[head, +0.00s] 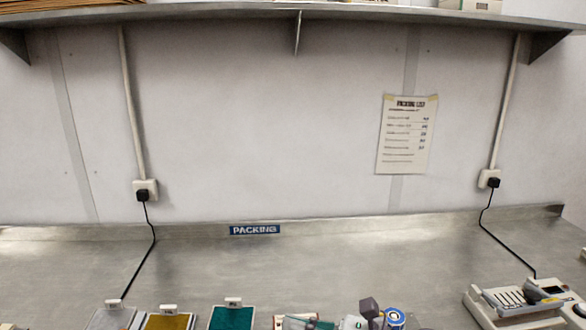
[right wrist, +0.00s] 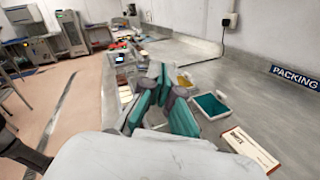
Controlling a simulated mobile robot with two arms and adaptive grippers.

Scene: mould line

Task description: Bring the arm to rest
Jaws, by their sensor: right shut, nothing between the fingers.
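My right gripper (right wrist: 160,84) shows in the right wrist view, with teal and grey fingers drawn together. Nothing is between them. It is over the steel bench, left of the teal tray in that picture. In the head view, part of the right gripper (head: 322,323) shows at the bottom edge, cut off by the frame. My left gripper is in neither view.
The steel bench (head: 330,262) is clear towards the wall. A yellow tray (head: 168,321), a teal tray (head: 231,317) and a white box (right wrist: 249,150) lie near the gripper. A pale device (head: 520,300) stands at the right.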

